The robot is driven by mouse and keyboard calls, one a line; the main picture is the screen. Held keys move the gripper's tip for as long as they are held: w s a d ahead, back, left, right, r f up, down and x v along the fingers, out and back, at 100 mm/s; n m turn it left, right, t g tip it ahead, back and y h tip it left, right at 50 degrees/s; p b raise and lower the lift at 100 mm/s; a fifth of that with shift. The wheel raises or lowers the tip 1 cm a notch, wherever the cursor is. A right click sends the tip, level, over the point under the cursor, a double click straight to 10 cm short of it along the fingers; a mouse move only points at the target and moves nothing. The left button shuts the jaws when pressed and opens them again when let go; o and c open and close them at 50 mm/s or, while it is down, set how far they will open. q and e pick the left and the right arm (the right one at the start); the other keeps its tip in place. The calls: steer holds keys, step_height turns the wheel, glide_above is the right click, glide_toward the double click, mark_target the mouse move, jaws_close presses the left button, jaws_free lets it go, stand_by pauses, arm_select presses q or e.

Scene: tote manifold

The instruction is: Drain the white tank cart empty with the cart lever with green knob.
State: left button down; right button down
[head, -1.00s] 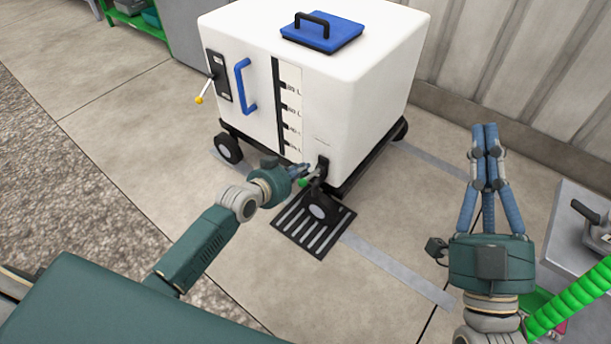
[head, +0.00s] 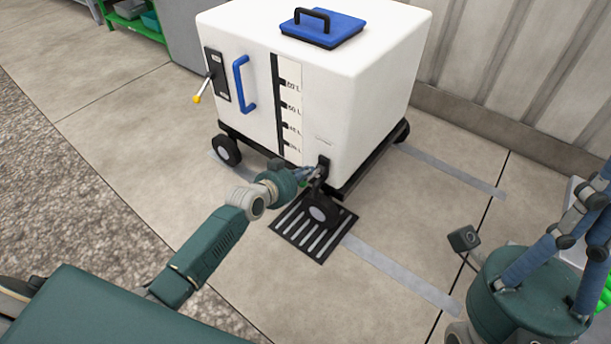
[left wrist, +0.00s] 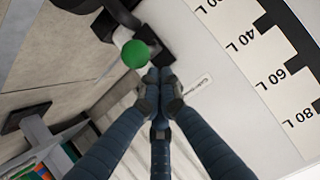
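The white tank cart (head: 350,95) stands upright on black wheels, with a scale (head: 291,110) marked in litres on its front; I cannot tell the liquid level. The cart lever's green knob (left wrist: 135,54) shows in the left wrist view, beside a black fitting low on the cart. In the head view the black outlet fitting (head: 322,168) is at the cart's front lower corner. My left gripper (head: 308,174) is there; in the left wrist view its fingertips (left wrist: 160,75) are together, just beside the knob, not around it. My right gripper (head: 598,195) is at the right edge, its fingertips partly cut off.
A floor drain grate (head: 313,232) lies under the cart's front wheel. A yellow-tipped lever (head: 197,98) and a blue handle (head: 244,85) are on the cart's left side, and a blue lid (head: 322,28) on top. A ribbed wall stands behind.

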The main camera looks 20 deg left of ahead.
arm_select(q)
steer(key=shift+a+f, duration=0.1)
steer(key=shift+f, duration=0.25)
